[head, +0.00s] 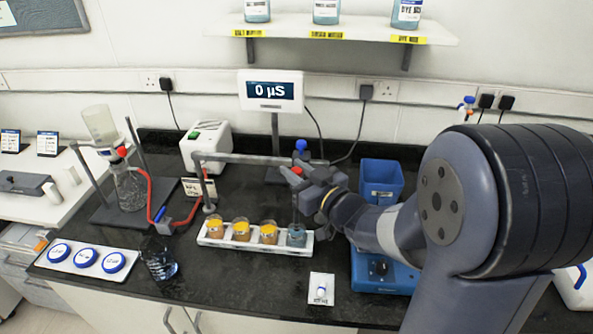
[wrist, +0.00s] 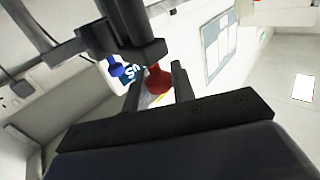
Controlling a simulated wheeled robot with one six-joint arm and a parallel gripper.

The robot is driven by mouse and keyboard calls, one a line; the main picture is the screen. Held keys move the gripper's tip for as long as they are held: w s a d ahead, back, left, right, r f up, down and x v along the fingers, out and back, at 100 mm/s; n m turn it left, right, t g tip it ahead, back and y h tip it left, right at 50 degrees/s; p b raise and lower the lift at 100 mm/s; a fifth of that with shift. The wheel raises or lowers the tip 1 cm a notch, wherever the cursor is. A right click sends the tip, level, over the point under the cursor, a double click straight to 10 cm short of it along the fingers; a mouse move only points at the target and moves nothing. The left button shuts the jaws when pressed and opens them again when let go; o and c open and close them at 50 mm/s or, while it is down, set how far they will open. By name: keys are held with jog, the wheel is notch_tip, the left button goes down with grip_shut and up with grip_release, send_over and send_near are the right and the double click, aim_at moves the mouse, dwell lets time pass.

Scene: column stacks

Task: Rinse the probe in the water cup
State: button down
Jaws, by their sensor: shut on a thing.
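The red cap also shows in the wrist view (wrist: 158,78), by the finger ends. The probe's lower part hangs down toward a cup with blue-grey contents (head: 296,236) at the right end of a white rack; I cannot tell whether its tip is inside. Three cups with amber contents, such as this cup (head: 241,230), stand to its left in the rack. A clear glass (head: 160,262) stands left of the rack; no label tells which cup is the water cup.
A stand's horizontal bar (head: 245,158) runs behind my gripper, with a blue knob (head: 300,146). The meter (head: 271,91) reads 0 µS. A blue bin (head: 381,180) and a blue device (head: 378,272) lie right. Blue-lidded dishes (head: 86,258) sit left.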

jog(key=shift+r, duration=0.1)
jog(key=shift+r+p, duration=0.7)
jog(key=shift+r, duration=0.65)
jog(key=c, duration=1.3)
grip_release()
jog(key=shift+o, duration=0.2)
jog(key=shift+s+d+f, duration=0.1)
jog(key=shift+s+d, duration=0.25)
jog(key=shift+s, duration=0.1)
jog(key=b+v, duration=0.1)
jog(key=v, duration=0.8)
jog(key=shift+s+d, duration=0.15)
jog(key=shift+s, duration=0.15)
jog(key=shift+w, duration=0.1)
